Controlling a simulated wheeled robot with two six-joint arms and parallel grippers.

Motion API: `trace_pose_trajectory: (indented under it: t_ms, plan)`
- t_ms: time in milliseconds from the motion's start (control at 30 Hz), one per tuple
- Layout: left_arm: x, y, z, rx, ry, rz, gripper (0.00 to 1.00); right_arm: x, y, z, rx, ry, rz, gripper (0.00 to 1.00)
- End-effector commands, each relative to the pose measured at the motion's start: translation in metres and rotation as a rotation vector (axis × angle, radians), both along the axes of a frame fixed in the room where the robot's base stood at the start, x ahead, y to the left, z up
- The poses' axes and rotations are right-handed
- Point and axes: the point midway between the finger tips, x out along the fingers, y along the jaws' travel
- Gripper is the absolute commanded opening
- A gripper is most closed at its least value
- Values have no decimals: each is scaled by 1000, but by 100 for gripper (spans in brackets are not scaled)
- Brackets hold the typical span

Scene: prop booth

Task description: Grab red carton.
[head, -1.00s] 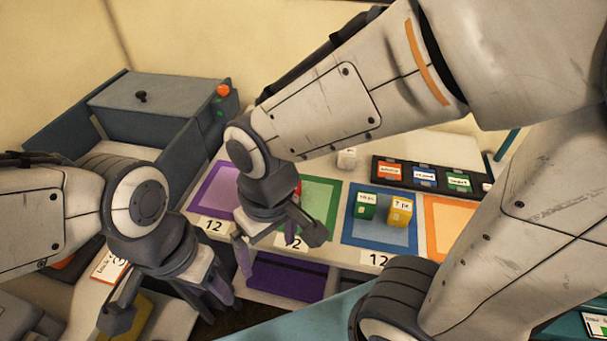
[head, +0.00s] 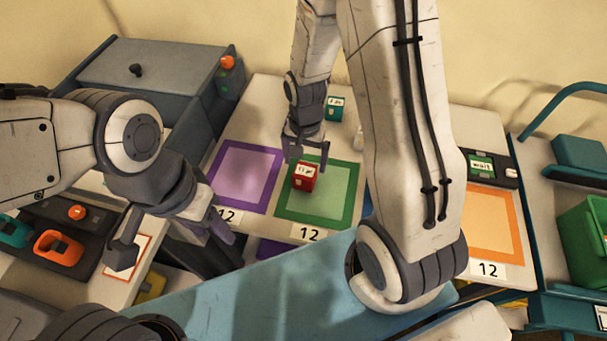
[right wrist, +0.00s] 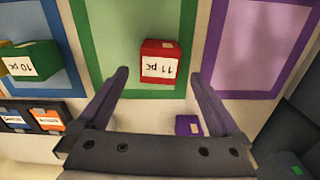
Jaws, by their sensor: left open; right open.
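The red carton (head: 304,177) stands on the green-bordered mat (head: 333,214). In the right wrist view the red carton (right wrist: 160,62) shows a white "11 pc" label and sits ahead of and between the open fingertips. My right gripper (head: 308,152) is open and empty, on the far side of the carton; it also shows in the right wrist view (right wrist: 160,76). No finger visibly grips the carton. My left gripper (head: 172,246) is open and empty at the lower left, well away from the carton.
A purple-bordered mat (head: 245,178) lies left of the green one, an orange-bordered mat (head: 492,226) at right. A teal carton (head: 334,108) stands behind. The right wrist view shows a green carton (right wrist: 34,60) and a small purple carton (right wrist: 188,125). A grey box (head: 150,68) stands at back left.

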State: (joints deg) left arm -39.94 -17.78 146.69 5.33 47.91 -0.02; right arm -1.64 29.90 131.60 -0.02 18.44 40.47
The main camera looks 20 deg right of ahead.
Motion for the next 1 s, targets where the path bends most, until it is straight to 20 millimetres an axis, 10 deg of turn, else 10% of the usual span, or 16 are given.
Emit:
trace_pose_trajectory:
  t_ms: [667, 900, 1000]
  plan:
    - [0, 0, 7, 0, 0, 0, 50, 0, 2, -49, -1, 0, 6, 100]
    - [0, 0, 7, 0, 0, 0, 50, 0, 2, -49, -1, 1, 6, 8]
    - [0, 0, 7, 0, 0, 0, 50, 0, 2, -49, -1, 1, 6, 6]
